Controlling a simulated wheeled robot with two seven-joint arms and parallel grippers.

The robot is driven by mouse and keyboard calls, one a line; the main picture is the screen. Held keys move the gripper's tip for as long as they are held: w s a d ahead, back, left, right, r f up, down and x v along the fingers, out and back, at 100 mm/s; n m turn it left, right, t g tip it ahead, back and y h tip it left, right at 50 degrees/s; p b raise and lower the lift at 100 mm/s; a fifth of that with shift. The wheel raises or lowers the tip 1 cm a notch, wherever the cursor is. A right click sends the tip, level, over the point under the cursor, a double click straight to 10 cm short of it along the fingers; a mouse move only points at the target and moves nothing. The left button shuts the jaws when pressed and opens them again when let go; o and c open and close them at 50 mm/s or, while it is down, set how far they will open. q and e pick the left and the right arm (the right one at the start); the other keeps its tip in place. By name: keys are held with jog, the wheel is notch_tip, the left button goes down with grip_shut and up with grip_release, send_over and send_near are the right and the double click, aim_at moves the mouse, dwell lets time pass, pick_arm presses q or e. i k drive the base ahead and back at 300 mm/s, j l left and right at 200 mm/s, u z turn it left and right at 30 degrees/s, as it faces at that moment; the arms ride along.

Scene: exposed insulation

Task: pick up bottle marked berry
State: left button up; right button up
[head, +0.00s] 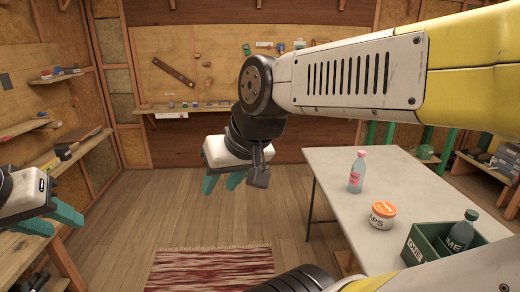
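A clear bottle with a pink cap and a pink label (357,172) stands upright on the grey table at the right; its label is too small to read. A dark green bottle (461,233) with a label showing "ME" stands in a green box at the table's near right. I cannot tell which bottle is marked berry. My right gripper (222,184) has teal fingers apart and empty, over the floor left of the table. My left gripper (54,223) is at the far left edge, fingers apart and empty, far from the bottles.
The grey table (335,165) also holds an orange-lidded jar (383,216) and the green box (424,243). My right arm crosses above the table. A striped rug (210,273) lies on the wood floor. Shelves and a workbench line the walls.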

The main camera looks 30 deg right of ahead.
aim_at(359, 168)
jog(key=i+l+z, duration=0.15)
jog(key=i+z, duration=0.55)
jog(key=z, duration=0.2)
jog(key=i+j+z, duration=0.1)
jog(key=i+z, duration=0.25)
jog(key=z, duration=0.15)
jog(key=i+z, duration=0.2)
jog(key=z, duration=0.2)
jog(key=i+z, duration=0.25)
jog(key=z, duration=0.2)
jog(key=i+j+z, duration=0.1)
jog(key=z, duration=0.3)
jog(key=i+j+z, duration=0.2)
jog(key=z, duration=0.2)
jog(key=i, duration=0.05)
